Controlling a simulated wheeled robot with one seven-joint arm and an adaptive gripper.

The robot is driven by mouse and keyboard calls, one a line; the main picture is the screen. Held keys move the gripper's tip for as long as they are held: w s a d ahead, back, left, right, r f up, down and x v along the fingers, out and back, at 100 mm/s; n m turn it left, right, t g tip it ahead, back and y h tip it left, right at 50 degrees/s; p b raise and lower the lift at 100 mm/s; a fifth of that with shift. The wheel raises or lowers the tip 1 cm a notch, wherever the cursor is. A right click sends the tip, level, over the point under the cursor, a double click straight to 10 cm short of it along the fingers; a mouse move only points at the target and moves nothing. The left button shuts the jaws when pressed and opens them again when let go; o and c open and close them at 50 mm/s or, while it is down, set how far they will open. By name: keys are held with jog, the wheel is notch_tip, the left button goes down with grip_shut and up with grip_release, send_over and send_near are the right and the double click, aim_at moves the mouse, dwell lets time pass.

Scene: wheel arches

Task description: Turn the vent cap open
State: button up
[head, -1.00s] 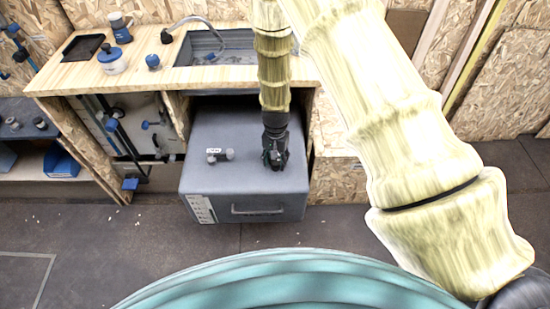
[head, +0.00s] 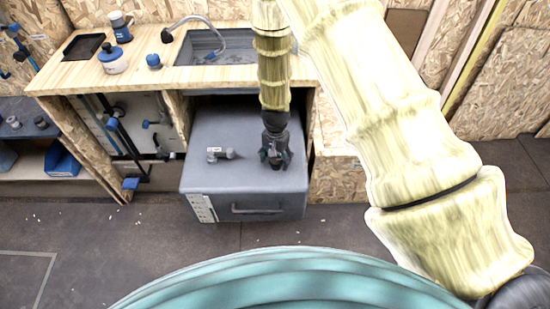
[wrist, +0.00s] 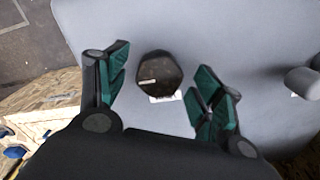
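The vent cap (wrist: 159,73) is a dark, many-sided knob with a small light mark on its top. It stands on the upper face of the grey tank (head: 225,122). My gripper (wrist: 163,77) is open, with a green-padded finger on each side of the cap and gaps between the pads and the cap. In the head view my gripper (head: 275,158) points down over the right part of the tank, and its fingers hide most of the cap. Whether the fingertips reach down to the cap's height is hard to tell.
A grey fitting (head: 221,154) lies on the tank left of my gripper; it also shows at the right of the wrist view (wrist: 302,82). A wooden counter (head: 190,76) with a sink (head: 215,45) overhangs the tank's back.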

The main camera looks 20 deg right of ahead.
aim_at(276, 160)
notch_tip(276, 160, up, 12)
dwell(0.9)
dwell(0.4)
jog(key=s+d+f, duration=0.1)
jog(key=s+f, duration=0.2)
jog(key=s+d+f+n, duration=0.1)
jog(key=s+f, duration=0.3)
jog(key=s+d+f+n+h, duration=0.1)
jog(key=s+f, duration=0.2)
jog(key=shift+s+d+f, duration=0.25)
jog(key=shift+s+d, duration=0.1)
jog(key=shift+s, duration=0.05)
jog(key=s+f+n, duration=0.3)
jog(key=s+f, duration=0.1)
jog(key=s, duration=0.8)
jog(key=s+f+n+y, duration=0.1)
jog(key=s+f+n, duration=0.2)
jog(key=s, duration=1)
jog(key=shift+s+a+f, duration=0.25)
jog(key=shift+s+f, duration=0.05)
jog(key=shift+f, duration=0.55)
